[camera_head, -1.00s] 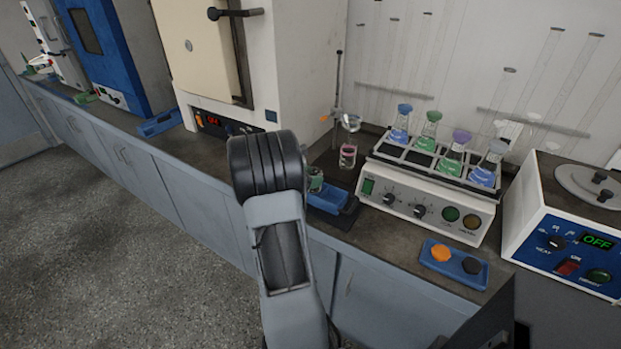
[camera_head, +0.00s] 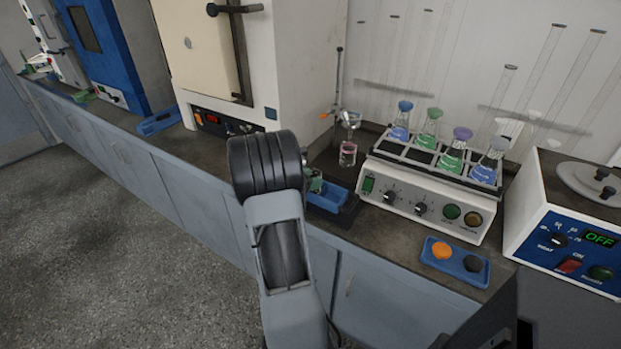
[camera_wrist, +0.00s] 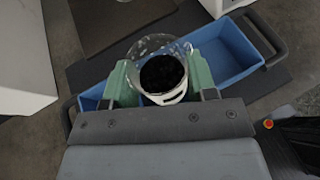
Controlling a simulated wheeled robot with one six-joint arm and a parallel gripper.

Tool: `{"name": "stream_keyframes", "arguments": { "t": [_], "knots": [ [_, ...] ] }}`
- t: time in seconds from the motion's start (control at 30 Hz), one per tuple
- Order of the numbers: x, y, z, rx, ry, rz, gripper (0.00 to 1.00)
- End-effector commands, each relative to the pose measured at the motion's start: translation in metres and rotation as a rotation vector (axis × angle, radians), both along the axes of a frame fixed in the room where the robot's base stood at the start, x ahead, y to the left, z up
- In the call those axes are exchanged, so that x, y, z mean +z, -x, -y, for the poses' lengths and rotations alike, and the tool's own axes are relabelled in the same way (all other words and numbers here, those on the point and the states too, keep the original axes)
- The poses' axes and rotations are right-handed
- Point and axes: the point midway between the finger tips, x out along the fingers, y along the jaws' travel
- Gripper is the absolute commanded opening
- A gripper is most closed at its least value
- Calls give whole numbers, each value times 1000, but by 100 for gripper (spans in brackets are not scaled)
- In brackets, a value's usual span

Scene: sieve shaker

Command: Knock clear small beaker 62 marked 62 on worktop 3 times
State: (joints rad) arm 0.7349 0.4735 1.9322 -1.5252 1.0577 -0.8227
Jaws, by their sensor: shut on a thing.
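My gripper (camera_wrist: 160,80) shows in the wrist view with a green finger on each side of a small clear beaker (camera_wrist: 166,98). It is shut on this beaker, which has dark contents and a pale front rim. No number can be read on it. The beaker is in front of or over a blue tray (camera_wrist: 228,50); whether it touches the tray cannot be told. In the head view my arm hides the beaker, and only part of a green finger shows beside the blue tray (camera_head: 328,198). The worktop (camera_head: 392,234) is dark grey.
A glass vessel with pink liquid (camera_head: 348,154) stands by a stand behind the tray. A shaker with several coloured flasks (camera_head: 430,200) is to its right. A small blue tray with two caps (camera_head: 456,262) lies in front. A device reading OFF (camera_head: 570,235) stands far right.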

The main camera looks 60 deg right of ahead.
Motion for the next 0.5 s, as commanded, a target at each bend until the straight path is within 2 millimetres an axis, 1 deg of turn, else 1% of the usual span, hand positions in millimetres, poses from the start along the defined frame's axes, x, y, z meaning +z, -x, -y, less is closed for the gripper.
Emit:
{"name": "stream_keyframes", "arguments": {
  "t": [0.03,0.13,0.4,0.5],
  "knots": [
    [12,0,0,0,3,1,22],
    [16,0,1,0,5,1,22],
    [15,-1,1,0,9,2,22],
    [6,-1,1,0,8,1,22]
  ]
}}
